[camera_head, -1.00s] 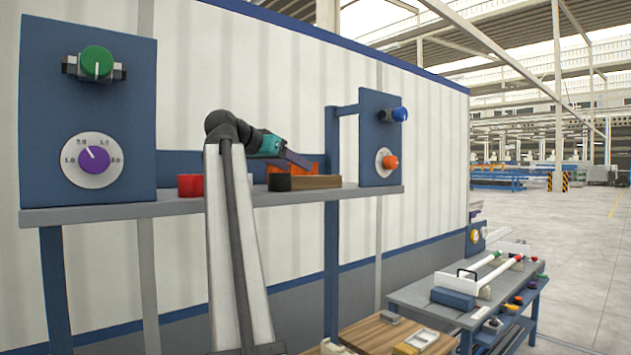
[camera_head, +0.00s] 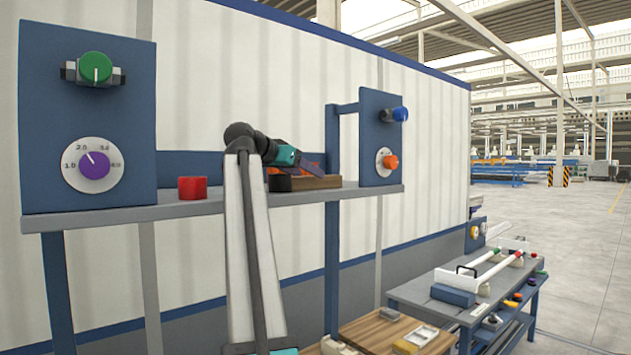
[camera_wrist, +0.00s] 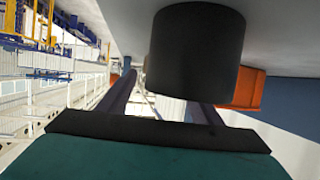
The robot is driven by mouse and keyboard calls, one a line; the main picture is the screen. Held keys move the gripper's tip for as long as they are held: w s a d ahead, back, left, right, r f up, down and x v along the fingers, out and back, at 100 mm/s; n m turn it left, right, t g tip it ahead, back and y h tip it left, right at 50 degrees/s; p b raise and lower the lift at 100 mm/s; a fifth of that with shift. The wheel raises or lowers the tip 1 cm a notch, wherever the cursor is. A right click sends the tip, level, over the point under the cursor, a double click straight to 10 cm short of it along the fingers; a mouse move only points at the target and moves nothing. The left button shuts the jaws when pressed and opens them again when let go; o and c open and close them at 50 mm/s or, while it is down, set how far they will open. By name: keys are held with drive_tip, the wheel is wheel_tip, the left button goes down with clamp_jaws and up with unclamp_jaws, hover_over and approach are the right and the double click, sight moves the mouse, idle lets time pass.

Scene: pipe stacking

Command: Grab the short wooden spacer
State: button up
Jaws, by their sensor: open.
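A brown wooden block (camera_head: 318,183), the likeliest spacer, lies on the grey wall shelf (camera_head: 120,211), right of a black cylinder (camera_head: 281,183). My gripper (camera_head: 314,168) is just above and behind the block, tilted down to the right. In the wrist view the fingers are apart and nothing shows held between them. The black cylinder (camera_wrist: 196,48) is large there and hides part of one finger. The wooden block cannot be made out in the wrist view. Whether the gripper touches anything cannot be told.
An orange box (camera_head: 277,180) is behind the black cylinder. Blue panels with knobs flank the shelf, the right one (camera_head: 380,138) close to my gripper. Below are a wooden tabletop (camera_head: 375,333) and a grey bench (camera_head: 420,292) with white tubes.

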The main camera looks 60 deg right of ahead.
drive_tip(key=shift+p+x, duration=0.5)
drive_tip(key=shift+x, duration=1.05)
drive_tip(key=c, duration=1.4)
drive_tip(key=shift+r, duration=0.25)
drive_tip(key=shift+r+b, duration=0.4)
drive_tip(key=shift+r, duration=0.35)
wheel_tip(320, 180, up, 4)
drive_tip(key=shift+f+p, duration=0.1)
drive_tip(key=shift+p, duration=0.45)
wheel_tip(320, 180, up, 4)
drive_tip(key=p, duration=0.4)
drive_tip(key=shift+p, duration=0.3)
